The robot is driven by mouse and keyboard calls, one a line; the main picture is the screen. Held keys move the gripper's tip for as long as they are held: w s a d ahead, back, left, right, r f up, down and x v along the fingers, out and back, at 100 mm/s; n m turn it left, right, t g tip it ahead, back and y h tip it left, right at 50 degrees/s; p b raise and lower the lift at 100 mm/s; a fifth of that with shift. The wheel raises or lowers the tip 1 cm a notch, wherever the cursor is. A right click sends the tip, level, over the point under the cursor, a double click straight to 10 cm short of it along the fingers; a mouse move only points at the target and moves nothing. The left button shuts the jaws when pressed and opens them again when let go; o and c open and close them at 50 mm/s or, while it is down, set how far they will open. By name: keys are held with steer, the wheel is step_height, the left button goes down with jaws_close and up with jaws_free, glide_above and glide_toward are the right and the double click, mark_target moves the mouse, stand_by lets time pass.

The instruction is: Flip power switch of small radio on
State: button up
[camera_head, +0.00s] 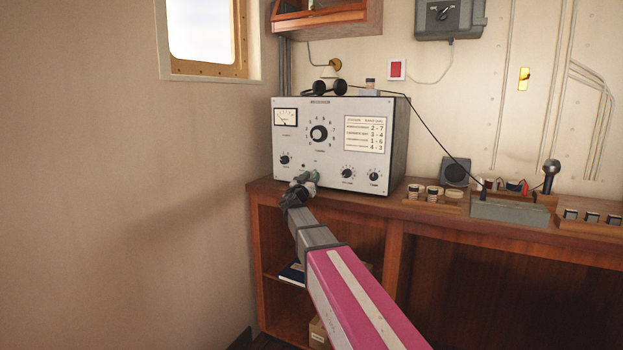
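A pale grey radio set (335,170) with a dark side panel stands on the left end of the wooden desk. Its front has a meter, a large central dial (319,133), several small black knobs and a printed label. My gripper (304,180) is at the lower front of the radio, left of centre. It covers part of the panel's lower edge. It is too small and dark to tell whether its fingers are open, or whether they touch the panel. I cannot make out a power switch; it may be hidden behind my gripper.
The desk (410,208) runs to the right, with jars in a rack (432,194), a small speaker (455,172), a grey box (510,209) and a microphone (551,172). Headphones (330,87) lie on the radio. A bare wall (130,180) is on the left.

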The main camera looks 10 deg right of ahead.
steer(key=shift+w+d, duration=0.1)
jaws_close()
steer(key=shift+r, duration=0.2)
steer(key=g+y, duration=0.1)
steer(key=r+g+y, duration=0.1)
steer(key=g, duration=0.1)
steer(key=shift+r, duration=0.1)
steer(key=shift+r+g+y, duration=0.45)
steer(key=shift+g+y, duration=0.45)
steer(key=shift+g, duration=0.25)
steer(key=shift+r+g+y, duration=0.4)
steer(key=shift+g+y, duration=0.5)
steer(key=shift+g, duration=0.25)
